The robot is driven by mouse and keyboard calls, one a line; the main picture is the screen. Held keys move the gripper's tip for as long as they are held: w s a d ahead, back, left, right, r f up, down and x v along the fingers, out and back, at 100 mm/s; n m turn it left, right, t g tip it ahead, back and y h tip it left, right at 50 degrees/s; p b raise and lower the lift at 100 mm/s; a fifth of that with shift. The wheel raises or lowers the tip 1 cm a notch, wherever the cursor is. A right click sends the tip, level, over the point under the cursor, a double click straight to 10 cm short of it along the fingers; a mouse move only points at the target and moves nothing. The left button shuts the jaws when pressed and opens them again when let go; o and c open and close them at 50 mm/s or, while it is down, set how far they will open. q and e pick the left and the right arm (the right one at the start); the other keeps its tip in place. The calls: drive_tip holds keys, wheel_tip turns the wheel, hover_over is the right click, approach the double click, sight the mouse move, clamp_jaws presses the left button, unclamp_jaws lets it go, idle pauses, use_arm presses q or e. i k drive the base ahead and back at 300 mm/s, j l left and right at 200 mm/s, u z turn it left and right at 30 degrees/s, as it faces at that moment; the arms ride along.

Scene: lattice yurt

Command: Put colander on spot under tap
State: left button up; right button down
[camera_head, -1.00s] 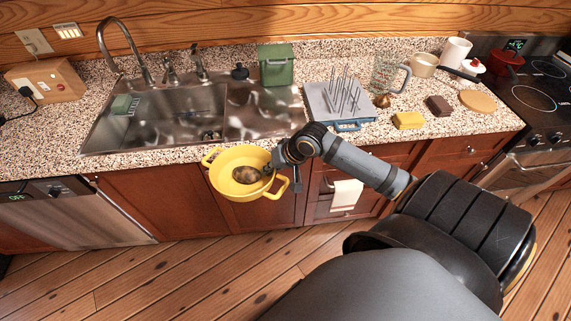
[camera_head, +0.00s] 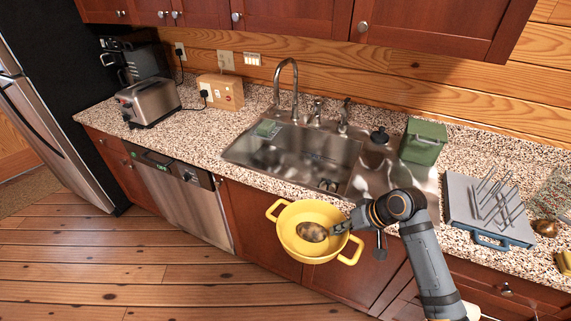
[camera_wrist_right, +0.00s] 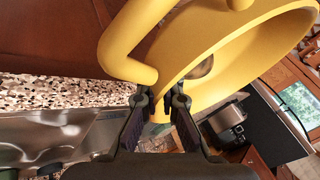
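The yellow colander (camera_head: 312,211) has two loop handles and holds a brown roundish item (camera_head: 312,232). It hangs in front of the counter's front edge, before the sink (camera_head: 292,152). My right gripper (camera_head: 343,228) is at its right side. In the right wrist view the fingers (camera_wrist_right: 160,103) lie on either side of the colander's rim (camera_wrist_right: 212,45), gripping it near one handle. The curved tap (camera_head: 286,78) stands behind the sink's left basin, which is the area under it. My left gripper is not in view.
A green sponge (camera_head: 268,129) sits at the basin's left side, and a dark strainer-like item (camera_head: 328,185) near its front. A green bin (camera_head: 423,141) and a drying rack (camera_head: 488,208) stand right. A toaster (camera_head: 149,102) and a wooden box (camera_head: 220,92) stand left.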

sight(278, 166)
drive_tip(key=i+j+z, duration=0.45)
drive_tip(key=i+j, duration=0.95)
drive_tip(key=i, duration=0.1)
